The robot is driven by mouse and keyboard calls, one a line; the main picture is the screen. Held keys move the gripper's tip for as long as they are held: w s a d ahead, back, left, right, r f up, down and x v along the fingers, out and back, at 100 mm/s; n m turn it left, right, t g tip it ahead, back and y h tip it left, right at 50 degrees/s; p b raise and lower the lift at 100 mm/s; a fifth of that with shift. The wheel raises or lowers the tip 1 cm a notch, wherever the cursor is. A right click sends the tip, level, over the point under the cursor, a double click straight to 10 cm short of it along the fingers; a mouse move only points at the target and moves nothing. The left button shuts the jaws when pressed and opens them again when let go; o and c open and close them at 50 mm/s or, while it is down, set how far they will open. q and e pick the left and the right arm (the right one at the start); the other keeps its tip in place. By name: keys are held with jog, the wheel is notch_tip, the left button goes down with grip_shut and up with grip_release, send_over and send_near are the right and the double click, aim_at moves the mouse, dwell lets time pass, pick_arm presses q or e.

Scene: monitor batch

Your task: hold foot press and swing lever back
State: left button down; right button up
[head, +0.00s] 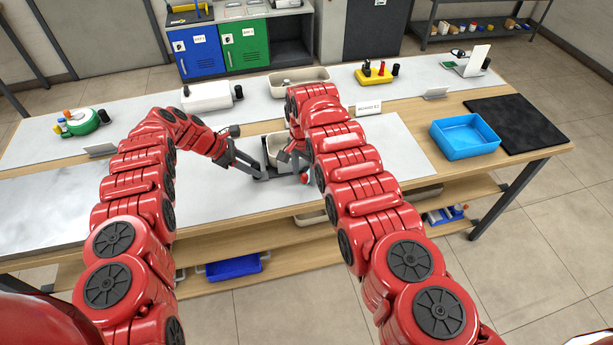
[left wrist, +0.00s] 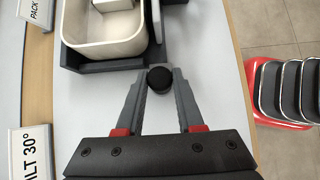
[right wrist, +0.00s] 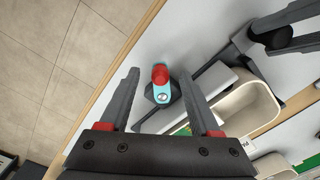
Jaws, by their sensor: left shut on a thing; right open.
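A dark fixture (left wrist: 105,62) holding a cream bin (left wrist: 108,45) stands on the white bench top; the head view shows the bin (head: 280,150) between my grippers. My left gripper (left wrist: 160,85) is shut on a round black knob (left wrist: 160,78) at the fixture's edge; which part this knob belongs to is unclear. My right gripper (right wrist: 162,85) is open, its fingers on either side of a red and teal part (right wrist: 161,82) with a dark base. In the right wrist view a dark bar runs from near this part towards the bin. My right arm hides much of this in the head view.
A blue tray (head: 466,134) and a black mat (head: 517,122) lie on the right of the bench. A white box (head: 206,96), another cream bin (head: 298,80) and a yellow block (head: 375,76) stand further back.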

aim_at(304, 175)
notch_tip(304, 175, up, 12)
dwell(0.5)
dwell(0.4)
